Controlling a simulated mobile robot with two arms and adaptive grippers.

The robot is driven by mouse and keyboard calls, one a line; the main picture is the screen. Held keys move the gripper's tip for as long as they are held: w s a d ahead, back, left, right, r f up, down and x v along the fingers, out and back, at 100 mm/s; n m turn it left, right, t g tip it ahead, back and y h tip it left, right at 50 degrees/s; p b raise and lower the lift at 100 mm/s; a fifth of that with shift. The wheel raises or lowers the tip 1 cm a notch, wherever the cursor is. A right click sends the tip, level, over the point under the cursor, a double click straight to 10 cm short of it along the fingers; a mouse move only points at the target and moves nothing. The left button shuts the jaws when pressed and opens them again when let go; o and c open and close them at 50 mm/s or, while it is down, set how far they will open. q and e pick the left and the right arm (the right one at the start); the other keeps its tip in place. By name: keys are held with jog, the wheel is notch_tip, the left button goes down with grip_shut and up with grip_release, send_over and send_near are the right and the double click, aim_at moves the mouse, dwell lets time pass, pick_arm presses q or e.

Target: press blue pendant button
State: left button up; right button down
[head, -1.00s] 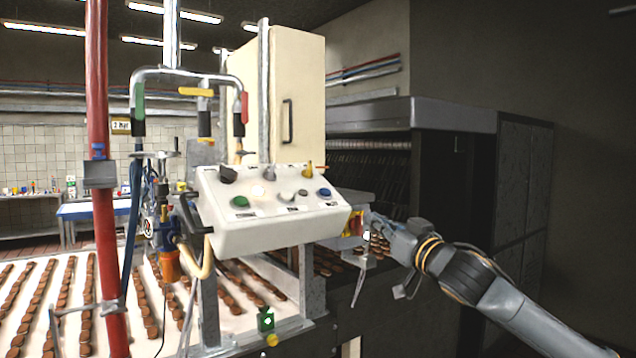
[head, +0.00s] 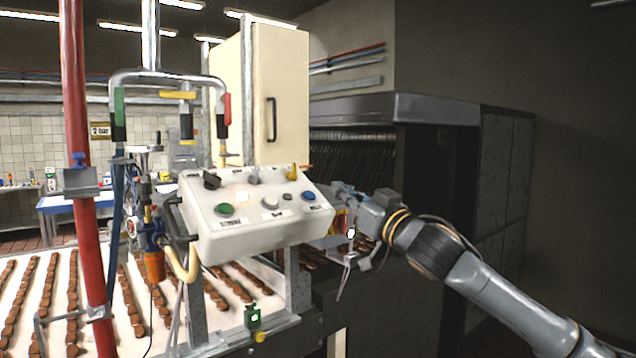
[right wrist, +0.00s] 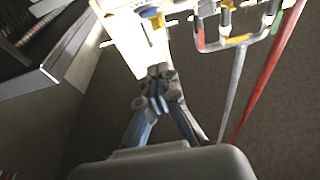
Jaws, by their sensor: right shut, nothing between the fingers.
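The blue button (head: 309,196) is at the right end of the panel's lower row. My right gripper (head: 342,189) is shut and empty, just right of the box's right edge. Its tips are close to the blue button; a gap remains in the picture, but the depth is hard to tell. In the right wrist view, the shut blue-grey fingers (right wrist: 158,80) point toward a bright, overexposed surface. My left gripper is out of view.
A green button (head: 225,210), knobs and a yellow switch (head: 292,172) share the panel. A red pipe (head: 84,200) stands left. Rows of brown biscuits lie on the white conveyor (head: 105,290) below. A dark machine housing (head: 420,110) stands behind my right arm.

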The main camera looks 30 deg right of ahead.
notch_tip(320, 180, up, 3)
jog(key=p, duration=0.5)
send_over(317, 211)
jog(key=s, duration=0.2)
jog(key=f, duration=0.1)
jog(key=w+f, duration=0.1)
jog(key=f, duration=0.1)
jog(key=shift+w+f, duration=0.2)
jog(key=shift+f, duration=0.05)
jog(key=shift+w+d+f, duration=0.15)
jog(key=shift+w+f, duration=0.15)
jog(key=shift+f, duration=0.3)
jog(key=shift+f, duration=0.15)
